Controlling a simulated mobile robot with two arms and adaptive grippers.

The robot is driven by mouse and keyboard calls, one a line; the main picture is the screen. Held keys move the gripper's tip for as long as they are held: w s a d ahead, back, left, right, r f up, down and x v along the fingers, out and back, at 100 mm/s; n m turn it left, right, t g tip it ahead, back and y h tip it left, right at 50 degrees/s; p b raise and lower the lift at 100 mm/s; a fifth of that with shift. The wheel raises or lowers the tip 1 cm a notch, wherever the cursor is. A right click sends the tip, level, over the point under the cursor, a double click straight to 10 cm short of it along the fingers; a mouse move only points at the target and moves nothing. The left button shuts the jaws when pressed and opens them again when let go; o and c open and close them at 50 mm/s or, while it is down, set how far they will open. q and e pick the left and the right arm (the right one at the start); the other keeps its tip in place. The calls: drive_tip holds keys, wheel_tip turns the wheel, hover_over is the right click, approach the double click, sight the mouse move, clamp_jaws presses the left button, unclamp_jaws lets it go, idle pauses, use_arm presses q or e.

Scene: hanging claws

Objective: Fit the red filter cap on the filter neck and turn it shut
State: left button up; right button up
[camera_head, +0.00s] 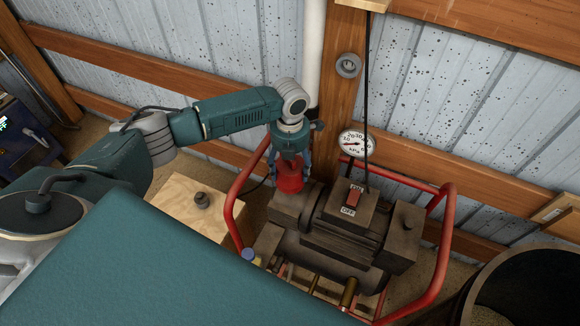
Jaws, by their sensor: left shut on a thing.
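The red filter cap (290,178) is held in my left gripper (291,168), which points down with its fingers around the cap's upper part. The cap is at the left end of the dark pump (340,232), over its rounded housing (294,208). The filter neck is hidden, under the cap or behind it, so I cannot tell whether the cap touches it or how it is seated. My right gripper is not in view.
A red tubular frame (443,240) surrounds the pump. A round gauge (356,143) and a red switch (353,197) are near the cap. A wooden block (188,205) with a dark knob stands left. A dark bin (530,290) is at lower right.

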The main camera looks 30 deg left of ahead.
use_arm(q)
drive_tip(key=m, duration=0.3)
drive_tip(key=m+b, duration=0.1)
drive_tip(key=b, duration=0.2)
drive_tip(key=shift+f, duration=0.15)
drive_tip(key=b, duration=0.3)
drive_tip(key=shift+w+d+m, duration=0.1)
drive_tip(key=shift+w+m, duration=0.25)
drive_tip(key=shift+m, duration=0.05)
drive_tip(key=o, duration=1.5)
drive_tip(key=shift+r, duration=0.35)
drive_tip(key=shift+c, duration=0.2)
drive_tip(key=o, duration=0.6)
drive_tip(key=shift+f, duration=0.1)
drive_tip(key=shift+c, duration=0.2)
